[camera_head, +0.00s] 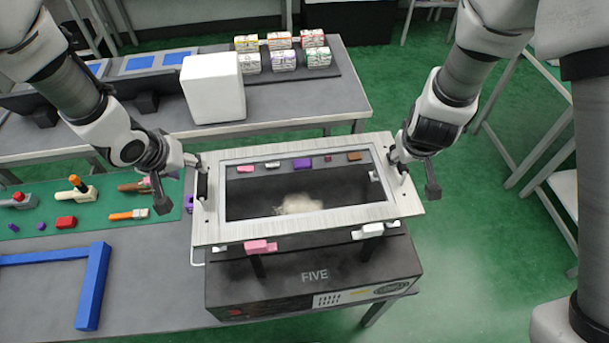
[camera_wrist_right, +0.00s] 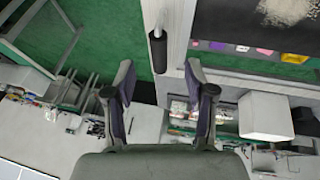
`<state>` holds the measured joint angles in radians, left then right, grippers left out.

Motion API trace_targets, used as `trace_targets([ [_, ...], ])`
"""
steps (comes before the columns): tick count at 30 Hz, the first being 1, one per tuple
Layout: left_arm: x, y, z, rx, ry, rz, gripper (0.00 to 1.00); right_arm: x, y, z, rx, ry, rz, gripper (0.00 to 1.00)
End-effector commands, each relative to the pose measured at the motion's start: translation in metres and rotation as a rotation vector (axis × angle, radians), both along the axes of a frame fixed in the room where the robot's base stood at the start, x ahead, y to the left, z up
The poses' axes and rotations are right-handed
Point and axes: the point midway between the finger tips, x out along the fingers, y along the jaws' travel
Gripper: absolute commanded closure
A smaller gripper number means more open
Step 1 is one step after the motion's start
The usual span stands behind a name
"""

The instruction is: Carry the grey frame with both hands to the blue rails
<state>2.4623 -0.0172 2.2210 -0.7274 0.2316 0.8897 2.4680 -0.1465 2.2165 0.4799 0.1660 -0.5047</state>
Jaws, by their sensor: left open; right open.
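The grey frame (camera_head: 222,233) is a wide rectangle with a dark opening, at or just above the top of a black box marked FIVE (camera_head: 310,285). It has an upright dark handle at each end. My left gripper (camera_head: 178,182) is open at the left handle (camera_head: 202,184). My right gripper (camera_head: 415,176) is open at the right handle. In the right wrist view that dark handle (camera_wrist_right: 158,52) stands between and beyond the spread fingers (camera_wrist_right: 160,88); I see no grip on it. The blue rails (camera_head: 92,287) form a corner on the grey table at the lower left.
A green mat (camera_head: 90,215) with small tools and blocks lies left of the frame. Pink (camera_head: 260,246) and white (camera_head: 368,231) pieces sit along the box's front edge. A white block (camera_head: 213,88) and several small cartons (camera_head: 283,60) stand on the back table.

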Motion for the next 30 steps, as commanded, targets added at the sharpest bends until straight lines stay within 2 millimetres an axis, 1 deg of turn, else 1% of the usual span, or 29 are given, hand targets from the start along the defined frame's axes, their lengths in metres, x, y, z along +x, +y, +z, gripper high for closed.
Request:
trace_targets([
  [5,0.003,-0.001,-0.007,0.000,0.002,-0.001,0.45,0.003,-0.001,-0.007,0.001,0.001,0.000,0.45],
  [8,0.007,-0.003,-0.019,0.001,0.004,0.000,0.45,0.007,-0.003,-0.019,0.002,0.003,-0.002,0.45],
  [15,0.024,-0.009,-0.055,0.002,0.002,-0.001,0.45,0.024,-0.009,-0.055,0.002,0.002,-0.001,0.45],
  [18,0.029,-0.010,-0.065,0.001,0.001,0.000,0.45,0.029,-0.010,-0.065,0.001,0.001,-0.001,0.45],
  [22,0.031,-0.011,-0.070,0.001,0.000,0.000,0.45,0.031,-0.011,-0.071,0.000,0.000,0.000,0.45],
  [29,0.031,-0.011,-0.071,0.001,0.000,0.000,0.45,0.031,-0.011,-0.071,0.000,0.000,0.000,0.45],
  [30,0.031,-0.011,-0.071,0.001,0.000,0.000,0.59,0.031,-0.011,-0.071,0.000,0.000,0.000,0.59],
])
